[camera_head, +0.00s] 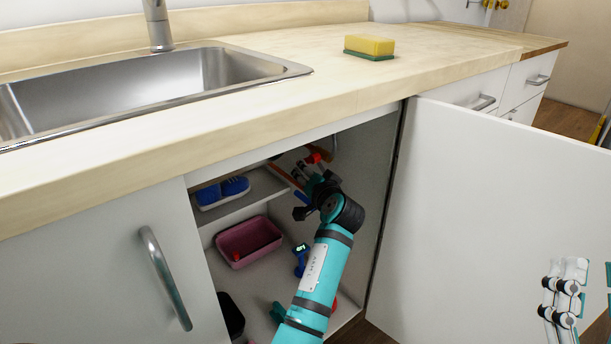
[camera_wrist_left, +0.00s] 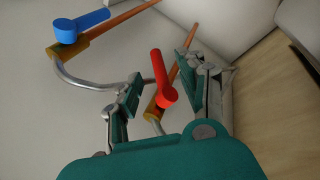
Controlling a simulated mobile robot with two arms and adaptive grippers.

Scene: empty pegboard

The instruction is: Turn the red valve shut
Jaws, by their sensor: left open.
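The red valve handle (camera_wrist_left: 161,80) sits on a brass valve body on a copper pipe (camera_wrist_left: 172,77). In the left wrist view it stands between the two fingers of my open left gripper (camera_wrist_left: 158,95), with a gap on both sides. In the head view my left gripper (camera_head: 312,180) reaches into the open cabinet under the sink. The red handle (camera_head: 313,158) shows just beyond its fingers, and the pipe there is mostly hidden. My right gripper (camera_head: 565,290) is at the lower right, in front of the open door, and its finger gap is unclear.
A blue valve handle (camera_wrist_left: 75,28) on a second pipe is at the upper left, with a curved metal hose (camera_wrist_left: 75,80) below. The open door (camera_head: 480,200) bounds the right. A sponge (camera_head: 369,47) lies on the counter.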

